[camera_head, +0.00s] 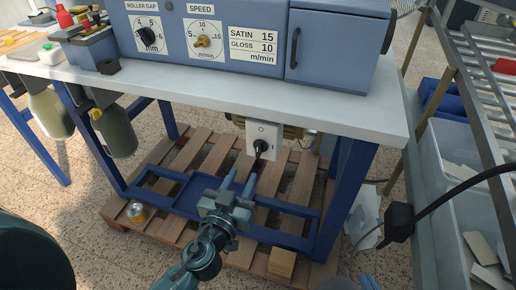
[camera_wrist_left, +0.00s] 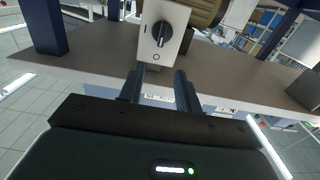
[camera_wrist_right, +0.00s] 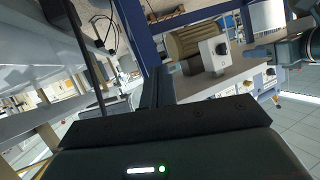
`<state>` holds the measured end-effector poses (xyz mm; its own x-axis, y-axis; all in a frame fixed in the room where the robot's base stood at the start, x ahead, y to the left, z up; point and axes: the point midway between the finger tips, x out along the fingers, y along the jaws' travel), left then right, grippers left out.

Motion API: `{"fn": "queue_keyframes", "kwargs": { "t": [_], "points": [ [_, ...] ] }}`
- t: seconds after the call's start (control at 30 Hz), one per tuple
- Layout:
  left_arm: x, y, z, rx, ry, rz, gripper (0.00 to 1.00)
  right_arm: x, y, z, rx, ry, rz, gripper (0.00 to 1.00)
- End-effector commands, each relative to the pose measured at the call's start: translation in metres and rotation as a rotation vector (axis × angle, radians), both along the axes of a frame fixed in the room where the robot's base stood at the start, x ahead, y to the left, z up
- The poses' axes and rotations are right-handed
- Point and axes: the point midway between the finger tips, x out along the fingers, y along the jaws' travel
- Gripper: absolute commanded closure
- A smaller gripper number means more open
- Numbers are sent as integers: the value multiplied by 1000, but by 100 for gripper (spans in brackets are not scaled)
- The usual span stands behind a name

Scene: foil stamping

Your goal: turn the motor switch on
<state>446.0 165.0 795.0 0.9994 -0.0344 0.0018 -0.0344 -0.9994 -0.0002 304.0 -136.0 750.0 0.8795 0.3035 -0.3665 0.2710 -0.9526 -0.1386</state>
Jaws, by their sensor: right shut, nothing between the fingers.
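The motor switch is a pale box with a black rotary knob (camera_head: 261,147), under the table on the side of a motor. The left wrist view shows the knob (camera_wrist_left: 160,34) upright, with an O mark below it and a short line mark to its left. My left gripper (camera_head: 239,183) is open and empty, its fingers pointing at the switch from just below and in front, apart from the knob. It also shows in the left wrist view (camera_wrist_left: 158,86). My right gripper (camera_wrist_right: 157,88) is shut and empty, away from the switch box (camera_wrist_right: 213,54).
The blue table legs and frame (camera_head: 346,195) surround the motor above a wooden pallet (camera_head: 180,232). A black cable with a dark block (camera_head: 398,221) is at right, near a clear bin (camera_head: 440,170).

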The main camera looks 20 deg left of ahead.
Motion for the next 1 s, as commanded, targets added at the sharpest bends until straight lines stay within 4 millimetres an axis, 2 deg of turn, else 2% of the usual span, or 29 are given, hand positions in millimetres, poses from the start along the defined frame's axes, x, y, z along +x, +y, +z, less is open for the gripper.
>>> {"fn": "queue_keyframes", "kwargs": {
  "t": [0.03,0.3,0.5,0.67,0.93,1.0],
  "points": [
    [11,0,5,2,-3,0,66,1,1,3,2,8,2,100],
    [68,-2,3,2,-1,1,66,4,7,0,5,51,14,100],
    [96,-3,1,1,1,0,66,5,9,-2,8,64,18,100],
    [105,-4,0,0,1,0,66,5,9,-2,9,66,19,100],
    [106,-4,0,-1,2,0,66,5,9,-4,8,72,20,100],
    [106,-4,0,-1,2,0,71,5,10,-4,8,72,20,100]
  ]
}}
